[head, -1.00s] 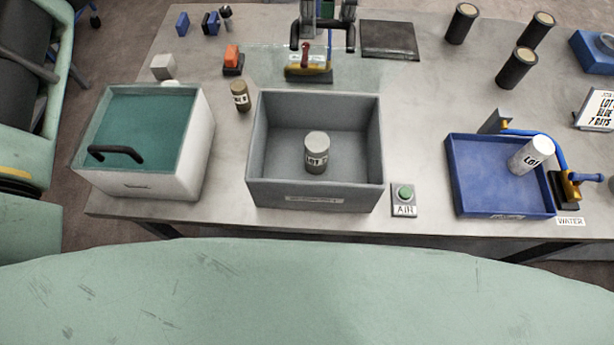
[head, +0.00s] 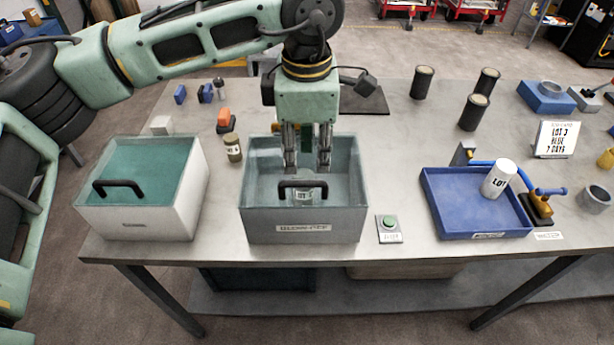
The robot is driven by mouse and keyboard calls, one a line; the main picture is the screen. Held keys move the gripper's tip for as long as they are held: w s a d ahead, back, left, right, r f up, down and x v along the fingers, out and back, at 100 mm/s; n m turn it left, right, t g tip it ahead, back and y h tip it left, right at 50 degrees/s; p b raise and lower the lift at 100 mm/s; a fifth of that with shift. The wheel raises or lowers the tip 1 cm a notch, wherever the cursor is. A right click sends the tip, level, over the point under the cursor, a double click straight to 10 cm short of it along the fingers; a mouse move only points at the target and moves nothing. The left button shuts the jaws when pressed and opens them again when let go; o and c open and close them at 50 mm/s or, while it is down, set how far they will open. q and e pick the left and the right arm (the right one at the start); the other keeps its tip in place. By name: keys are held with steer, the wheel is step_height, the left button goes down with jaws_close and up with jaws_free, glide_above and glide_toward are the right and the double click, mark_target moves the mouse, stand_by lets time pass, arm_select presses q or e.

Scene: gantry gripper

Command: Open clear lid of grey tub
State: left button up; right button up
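The grey tub (head: 262,226) stands at the middle of the table's front, with a label on its front wall. Its clear lid (head: 262,180) lies over the top, with a black handle (head: 303,184) near the front edge. A grey labelled can (head: 303,197) shows inside the tub, partly hidden by the handle. My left gripper (head: 307,170) points down over the lid, its two fingers apart and empty, just behind the handle. I cannot tell whether the fingertips touch the lid. My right gripper is not in view.
A white tub (head: 185,210) with a teal clear lid stands at left. A green button (head: 389,222) is right of the grey tub. A blue tray (head: 450,210) holds a white can (head: 499,180). A small brown jar (head: 233,147) stands close behind, left of the grey tub.

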mark_target(307, 182)
arm_select(q)
steer(key=shift+s+f, duration=0.3)
steer(key=shift+f, duration=0.3)
steer(key=shift+s+f, duration=0.25)
steer(key=shift+f, duration=0.35)
steer(key=shift+s+f+t+b, duration=0.2)
steer(key=shift+s+t+b, duration=0.1)
steer(key=shift+t, duration=0.1)
steer(key=shift+w+f, duration=0.1)
